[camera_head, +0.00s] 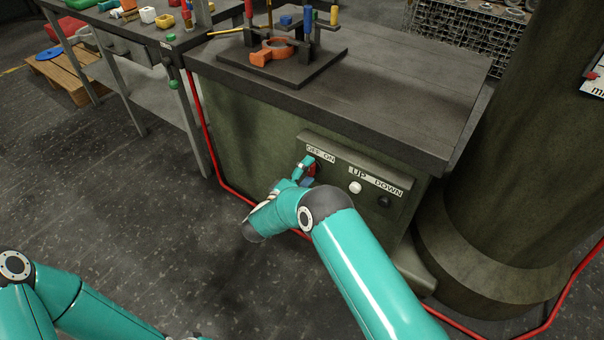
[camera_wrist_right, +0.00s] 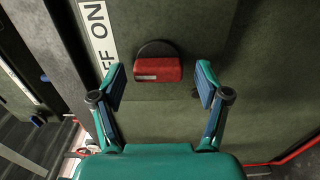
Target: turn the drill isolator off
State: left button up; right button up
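The drill isolator is a red switch handle (camera_wrist_right: 158,70) on a dark round base, fixed to the green cabinet front. In the right wrist view its red bar lies crosswise, with a pale mark at its left end. The "OFF ON" label (camera_head: 320,154) is just above it in the head view. My right gripper (camera_wrist_right: 160,82) is open, with one finger on each side of the handle and a gap to both. In the head view the right gripper (camera_head: 307,172) partly hides the red handle (camera_head: 314,169). My left gripper is out of frame; only its arm shows.
Right of the isolator are a white button (camera_head: 355,187) under "UP" and a dark button (camera_head: 384,202) under "DOWN". The machine table (camera_head: 400,90) overhangs above, bearing a fixture with an orange casting (camera_head: 275,51). A thick column (camera_head: 520,150) stands right.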

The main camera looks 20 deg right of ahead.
jog(key=v, duration=1.2)
jog(key=shift+f, duration=0.1)
